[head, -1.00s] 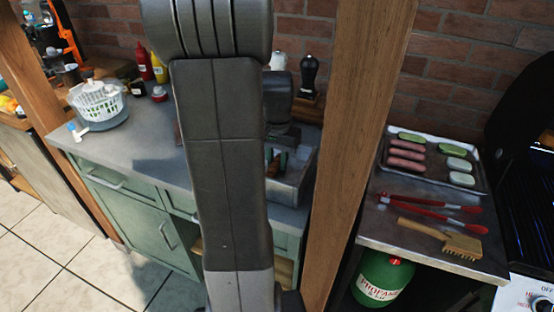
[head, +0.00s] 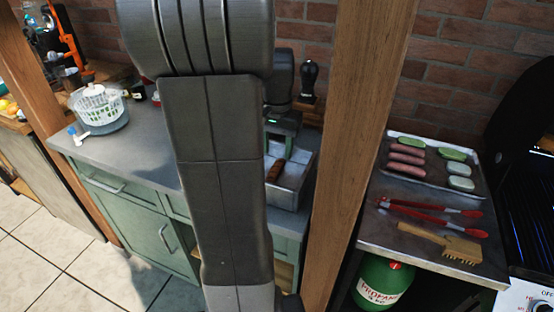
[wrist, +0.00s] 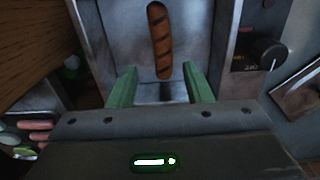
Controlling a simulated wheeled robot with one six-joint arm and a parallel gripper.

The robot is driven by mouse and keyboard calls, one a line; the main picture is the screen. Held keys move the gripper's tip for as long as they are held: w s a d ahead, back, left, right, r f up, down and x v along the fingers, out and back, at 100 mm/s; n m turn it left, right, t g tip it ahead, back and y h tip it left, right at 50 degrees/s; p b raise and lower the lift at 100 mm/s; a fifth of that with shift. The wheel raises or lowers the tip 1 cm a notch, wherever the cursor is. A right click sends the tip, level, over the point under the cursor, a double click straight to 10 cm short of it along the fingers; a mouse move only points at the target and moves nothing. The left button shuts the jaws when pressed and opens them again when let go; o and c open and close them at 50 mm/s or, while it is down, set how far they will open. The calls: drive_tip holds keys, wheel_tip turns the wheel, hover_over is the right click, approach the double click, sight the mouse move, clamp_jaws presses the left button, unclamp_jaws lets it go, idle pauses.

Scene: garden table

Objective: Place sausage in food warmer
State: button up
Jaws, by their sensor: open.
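A brown grilled sausage with dark stripes (wrist: 160,42) lies on the metal floor of the food warmer (wrist: 229,32), inside its walls. In the head view the sausage (head: 275,171) also shows inside the warmer (head: 285,198), whose left part is hidden behind my arm. My gripper (wrist: 162,86) is open and empty, its two green fingers apart. The near end of the sausage lies just beyond the fingertips, between their lines, and they do not touch it. In the head view my gripper is above and behind the sausage, partly hidden by my arm.
A wooden post (head: 358,140) stands just right of the warmer. Further right, a metal tray (head: 397,185) holds several raw sausages and patties, with red tongs (head: 420,208) and a brush (head: 440,240) in front. A salad spinner (head: 98,105) stands on the left counter.

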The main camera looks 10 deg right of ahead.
sight(277, 167)
wheel_tip(277, 167, up, 6)
drive_tip(key=shift+f, duration=0.1)
